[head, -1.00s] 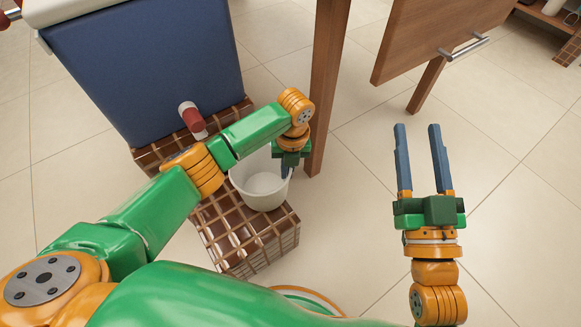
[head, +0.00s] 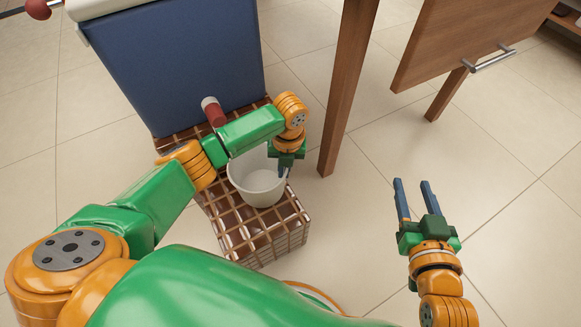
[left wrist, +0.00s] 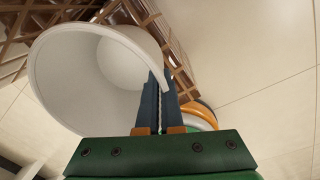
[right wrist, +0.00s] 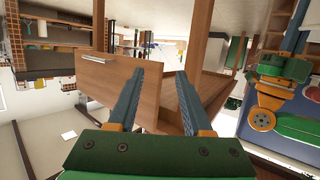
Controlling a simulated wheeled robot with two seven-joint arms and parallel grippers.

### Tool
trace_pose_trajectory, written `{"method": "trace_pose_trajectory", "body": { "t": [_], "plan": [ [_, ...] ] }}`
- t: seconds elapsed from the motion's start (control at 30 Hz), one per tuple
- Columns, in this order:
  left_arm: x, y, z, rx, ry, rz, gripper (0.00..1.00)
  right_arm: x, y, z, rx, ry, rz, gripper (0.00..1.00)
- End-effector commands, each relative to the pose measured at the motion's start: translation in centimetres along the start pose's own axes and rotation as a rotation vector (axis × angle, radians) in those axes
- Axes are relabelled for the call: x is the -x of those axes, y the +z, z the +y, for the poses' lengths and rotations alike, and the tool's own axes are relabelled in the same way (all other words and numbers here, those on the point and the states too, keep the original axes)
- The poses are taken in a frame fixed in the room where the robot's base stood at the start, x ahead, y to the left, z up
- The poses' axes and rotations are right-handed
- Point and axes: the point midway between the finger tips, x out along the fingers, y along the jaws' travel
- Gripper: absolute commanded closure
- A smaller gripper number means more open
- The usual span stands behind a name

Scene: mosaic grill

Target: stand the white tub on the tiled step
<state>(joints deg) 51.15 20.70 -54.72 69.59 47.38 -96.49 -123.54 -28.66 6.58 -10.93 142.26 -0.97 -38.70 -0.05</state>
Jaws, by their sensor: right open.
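The white tub (head: 258,186) is upright at the tiled step (head: 250,228), over its brown tiled top. I cannot tell whether its base touches the tiles. My left gripper (head: 284,172) is shut on the tub's rim at its right side, one finger inside and one outside. In the left wrist view the tub (left wrist: 75,75) fills the left half, with the rim between the close fingers of the left gripper (left wrist: 158,88). My right gripper (head: 413,184) is open and empty over the floor at the right; its spread fingers (right wrist: 160,80) show in the right wrist view.
A blue cooler box (head: 185,65) with a red-tipped spout (head: 213,111) stands behind the tub. A wooden post (head: 345,90) rises just right of the step. A wooden panel with a metal handle (head: 489,60) is at upper right. The tiled floor (head: 370,235) between is clear.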

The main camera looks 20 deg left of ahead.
Motion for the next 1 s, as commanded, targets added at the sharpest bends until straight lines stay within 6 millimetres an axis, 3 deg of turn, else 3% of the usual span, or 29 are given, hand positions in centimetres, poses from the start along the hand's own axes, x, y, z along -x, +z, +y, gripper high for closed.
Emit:
{"method": "trace_pose_trajectory", "body": {
  "t": [0.33,0.6,0.9,1.0],
  "plan": [
    [-0.3,0.0,3.3,0.000,0.003,0.000,1.00,0.6,3.1,0.3,-0.005,0.006,-0.165,0.50],
    [-0.8,0.0,3.1,-0.001,0.000,0.000,1.00,1.1,4.8,0.4,-0.008,0.010,-0.250,0.50],
    [-0.8,0.0,3.1,-0.001,0.000,0.000,1.00,1.1,5.0,0.4,-0.009,0.010,-0.260,0.50],
    [-0.8,0.0,3.1,-0.001,0.000,0.000,0.73,1.1,5.0,0.4,-0.009,0.010,-0.260,0.50]
  ]
}}
